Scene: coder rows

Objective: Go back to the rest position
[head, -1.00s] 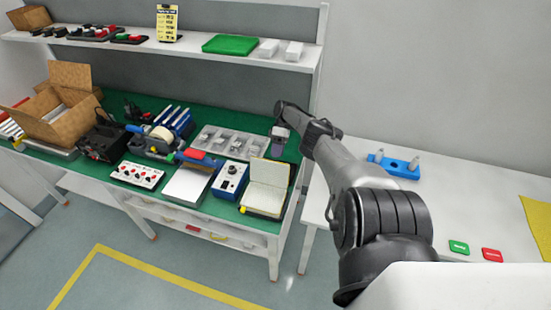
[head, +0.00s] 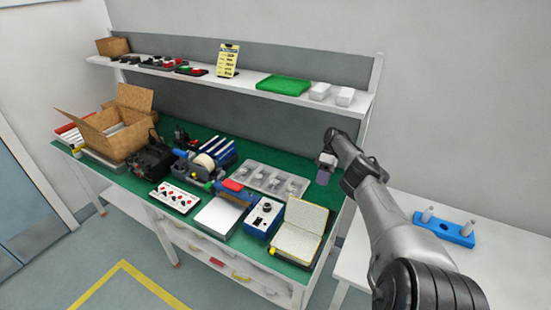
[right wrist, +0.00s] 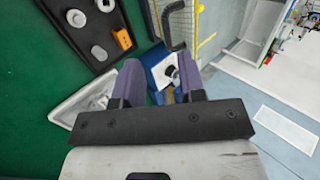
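My right gripper (head: 327,165) hangs over the back right of the green-topped workbench (head: 222,145), right of the grey parts tray (head: 272,180) and behind the open notebook (head: 300,230). In the right wrist view its two purple-grey fingers (right wrist: 160,82) stand apart. Nothing appears held between them. A blue box with a knob shows beyond the fingers in that view (right wrist: 163,72); the gap to it is hard to judge. My left gripper is not in the head view.
A shelf (head: 235,82) runs above the bench with a green tray (head: 284,84) and white boxes. A cardboard box (head: 118,128) stands at the bench's left. A white table (head: 400,265) with a blue peg block (head: 445,230) is at the right. The floor in front is clear.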

